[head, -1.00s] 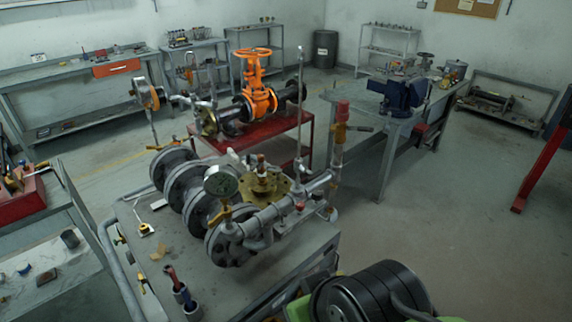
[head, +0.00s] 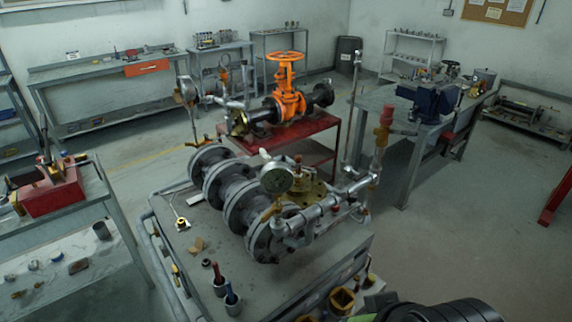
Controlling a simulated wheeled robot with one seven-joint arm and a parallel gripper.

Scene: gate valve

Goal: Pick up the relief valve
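What looks like the relief valve (head: 385,125), a small upright fitting with a red top and brass-coloured body, stands at the right end of the pipework. It sits on top of a vertical pipe that rises from a grey horizontal pipe (head: 325,208). This pipework joins a row of dark grey flanges (head: 240,198) on a grey bench (head: 205,250). A round pressure gauge (head: 276,178) stands in front of the flanges. My gripper is not in view; only a dark rounded part of my arm shows at the bottom right.
An orange handwheel valve (head: 288,95) stands on a red table (head: 300,134) behind. A workbench with a blue vise (head: 436,104) is at the right. A side bench with a red box (head: 52,190) is at the left.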

